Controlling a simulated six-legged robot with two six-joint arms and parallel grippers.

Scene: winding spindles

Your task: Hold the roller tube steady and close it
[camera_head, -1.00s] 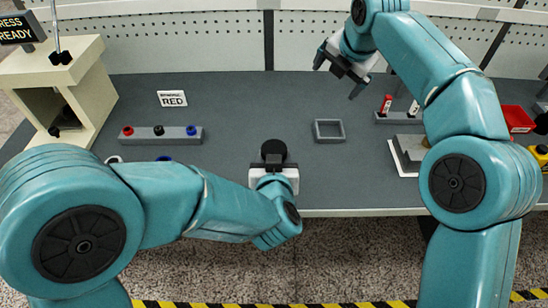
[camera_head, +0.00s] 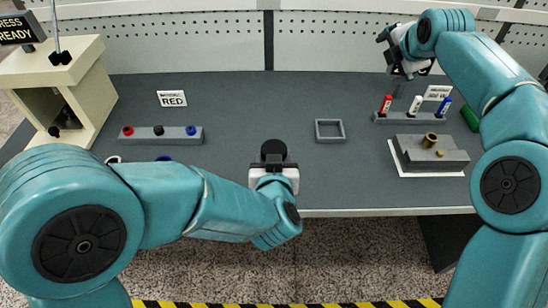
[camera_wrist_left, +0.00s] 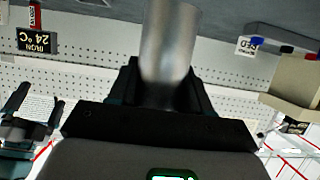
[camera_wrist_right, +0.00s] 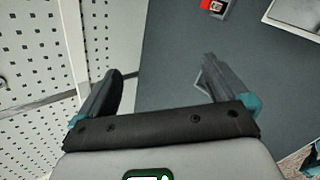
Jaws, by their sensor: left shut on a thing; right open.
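The roller tube (camera_wrist_left: 168,45) is a smooth grey metal cylinder in the left wrist view. My left gripper (camera_wrist_left: 166,85) is shut around its lower part, with a black finger on each side. In the head view my left gripper (camera_head: 273,168) is at the table's front edge. A round black disc (camera_head: 273,151) shows at it, apparently the tube's end; the tube's side is hidden there. My right gripper (camera_head: 408,70) is at the back right, above the table. In the right wrist view its fingers (camera_wrist_right: 155,88) are apart with nothing between them.
A grey rack (camera_head: 410,118) holds red, white and blue upright pieces. A grey block (camera_head: 435,152) with brass parts lies on a white plate. An empty square tray (camera_head: 329,131) is mid-table. A bar (camera_head: 160,135) with coloured knobs and a cream press (camera_head: 75,85) are left.

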